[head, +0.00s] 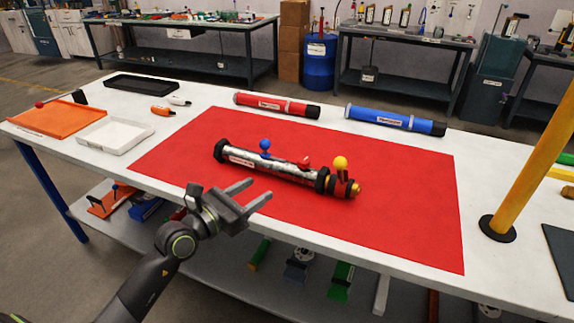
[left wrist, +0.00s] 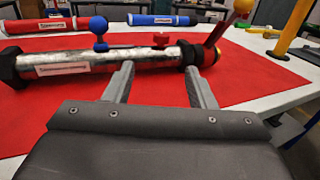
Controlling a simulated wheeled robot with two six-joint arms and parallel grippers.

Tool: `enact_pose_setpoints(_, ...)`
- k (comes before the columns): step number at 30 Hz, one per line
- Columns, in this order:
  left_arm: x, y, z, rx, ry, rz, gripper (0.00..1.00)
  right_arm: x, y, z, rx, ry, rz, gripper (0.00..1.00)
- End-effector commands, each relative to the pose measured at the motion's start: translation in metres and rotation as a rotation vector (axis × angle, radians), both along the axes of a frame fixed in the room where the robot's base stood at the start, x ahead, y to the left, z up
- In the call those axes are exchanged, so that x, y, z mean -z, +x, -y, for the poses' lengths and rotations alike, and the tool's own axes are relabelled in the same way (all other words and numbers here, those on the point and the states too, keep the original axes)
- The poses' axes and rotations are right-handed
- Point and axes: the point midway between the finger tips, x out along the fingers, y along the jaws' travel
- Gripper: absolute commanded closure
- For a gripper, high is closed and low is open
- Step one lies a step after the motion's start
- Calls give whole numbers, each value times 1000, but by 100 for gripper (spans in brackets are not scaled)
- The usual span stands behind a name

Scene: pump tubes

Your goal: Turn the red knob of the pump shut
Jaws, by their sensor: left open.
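The pump (head: 270,165) is a silver tube with black end collars, lying on a red mat (head: 400,215). Its small red knob (head: 304,162) sits on top of the tube, between a blue ball knob (head: 265,145) and a yellow ball (head: 341,162) on a handle at the right end. In the left wrist view the red knob (left wrist: 161,40) shows above and between my fingertips, on the tube's far side. My left gripper (head: 252,194) is open and empty, on the near side of the pump and apart from the red knob. My right gripper is not in view.
A red tube (head: 276,105) and a blue tube (head: 395,120) lie behind the mat. An orange tray (head: 50,120), a white tray (head: 115,135) and a black tray (head: 141,84) are at left. A yellow post (head: 530,155) stands at right. The mat around the pump is clear.

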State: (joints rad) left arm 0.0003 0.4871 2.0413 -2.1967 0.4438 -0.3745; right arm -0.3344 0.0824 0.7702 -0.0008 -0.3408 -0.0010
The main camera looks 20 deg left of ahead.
Motion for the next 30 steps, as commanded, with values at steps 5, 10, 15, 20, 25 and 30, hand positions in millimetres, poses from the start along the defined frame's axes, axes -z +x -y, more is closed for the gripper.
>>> enact_pose_setpoints(5, -1, 15, 6, 0, -4, -1, 49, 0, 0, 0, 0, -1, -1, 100)
enact_pose_setpoints(10, -1, 43, 19, 0, -4, 0, 49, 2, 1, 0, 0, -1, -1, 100)
enact_pose_setpoints(15, -1, 75, 33, 1, -4, -1, 49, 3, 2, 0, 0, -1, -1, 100)
enact_pose_setpoints(20, -1, 106, 46, 1, -4, -1, 49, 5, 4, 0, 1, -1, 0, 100)
enact_pose_setpoints(25, 0, 133, 58, 2, -4, -2, 49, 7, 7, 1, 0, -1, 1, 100)
enact_pose_setpoints(30, 0, 151, 65, 1, -2, -2, 49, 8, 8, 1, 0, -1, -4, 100)
